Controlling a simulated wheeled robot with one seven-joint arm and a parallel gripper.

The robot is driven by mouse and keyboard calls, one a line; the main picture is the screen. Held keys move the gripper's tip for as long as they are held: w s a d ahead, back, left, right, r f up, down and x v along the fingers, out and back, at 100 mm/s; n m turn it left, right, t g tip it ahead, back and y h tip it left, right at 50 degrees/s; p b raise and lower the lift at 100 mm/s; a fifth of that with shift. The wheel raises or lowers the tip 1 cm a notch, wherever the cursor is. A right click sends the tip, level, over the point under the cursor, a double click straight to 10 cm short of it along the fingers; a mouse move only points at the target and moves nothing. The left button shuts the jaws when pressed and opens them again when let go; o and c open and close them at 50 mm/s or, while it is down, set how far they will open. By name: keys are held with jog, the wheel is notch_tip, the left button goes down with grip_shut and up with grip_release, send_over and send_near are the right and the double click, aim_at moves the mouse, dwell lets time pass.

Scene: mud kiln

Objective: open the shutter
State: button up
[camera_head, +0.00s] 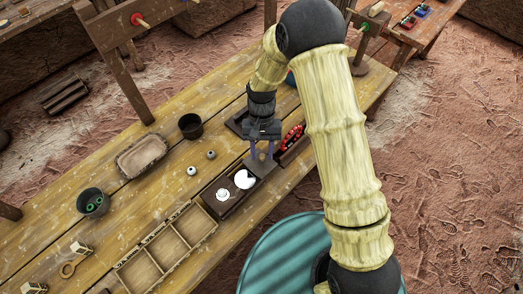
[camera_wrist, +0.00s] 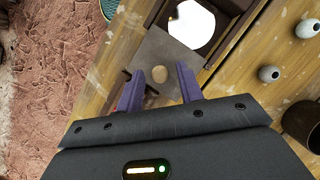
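A dark wooden box (camera_head: 233,203) lies on the table with two bright white round spots on top. A flat grey plate (camera_head: 258,166), which looks like the shutter, sits at its far end beside one spot. In the wrist view the plate (camera_wrist: 153,48) bears a small round tan knob (camera_wrist: 159,73), and the white spot (camera_wrist: 192,24) shows uncovered beside it. My gripper (camera_head: 262,156) is above the plate, pointing down. In the wrist view its purple fingers (camera_wrist: 160,77) are apart on either side of the knob. I cannot tell whether they touch it.
A red item in a dark tray (camera_head: 292,138) stands close right of my gripper. A divided wooden tray (camera_head: 167,248), two small pale pots (camera_head: 201,162), a dark cup (camera_head: 190,126) and a shallow tray (camera_head: 141,156) are to the left. Bare tabletop lies between them.

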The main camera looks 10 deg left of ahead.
dwell(0.3)
jog(key=b+v, duration=0.1)
jog(key=v, duration=1.6)
jog(key=shift+r, duration=0.2)
jog(key=shift+w, duration=0.1)
jog(key=s+d+m+t, duration=0.1)
jog(key=s+d+t, duration=0.2)
jog(key=s+d, duration=0.3)
jog(key=s+d+r+t, duration=0.1)
jog(key=s+d+t, duration=0.3)
jog(key=d, duration=1.2)
jog(key=shift+s+d+m+y, duration=0.3)
jog(key=shift+s+m, duration=0.1)
jog(key=shift+s, duration=0.7)
jog(key=shift+a, duration=0.1)
jog(key=shift+c, duration=0.5)
